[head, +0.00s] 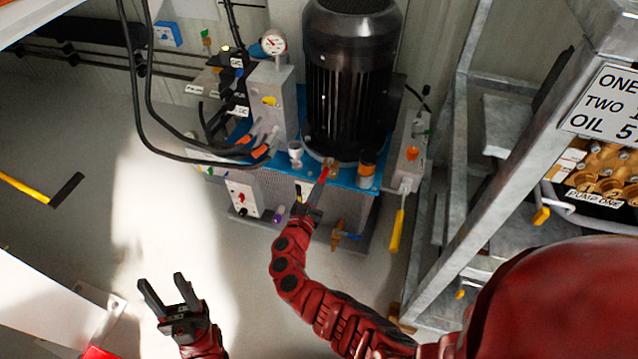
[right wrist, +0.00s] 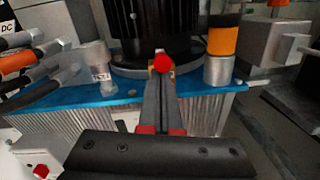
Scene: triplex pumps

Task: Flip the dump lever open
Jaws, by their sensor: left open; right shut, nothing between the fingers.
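The pump unit has a blue top plate (head: 365,181) under a large black motor (head: 350,80). A small red-tipped part with brass beside it (right wrist: 163,63) sits at the plate's front edge, below the motor; I take it for the dump lever, but no label shows. My right gripper (right wrist: 160,78) is shut and empty, its fingertips right at this red part. I cannot tell whether they touch. In the head view the right gripper (head: 321,183) reaches the plate's front edge. My left gripper (head: 162,281) is open and empty, low over the floor at the left, far from the unit.
An orange-banded cylinder (head: 366,171) and a grey cylinder (head: 295,152) stand either side of the red part. Black hoses (head: 165,145) hang at the left. A yellow-handled lever (head: 397,230) hangs at the right, beside a metal frame (head: 455,170). The left floor is mostly clear.

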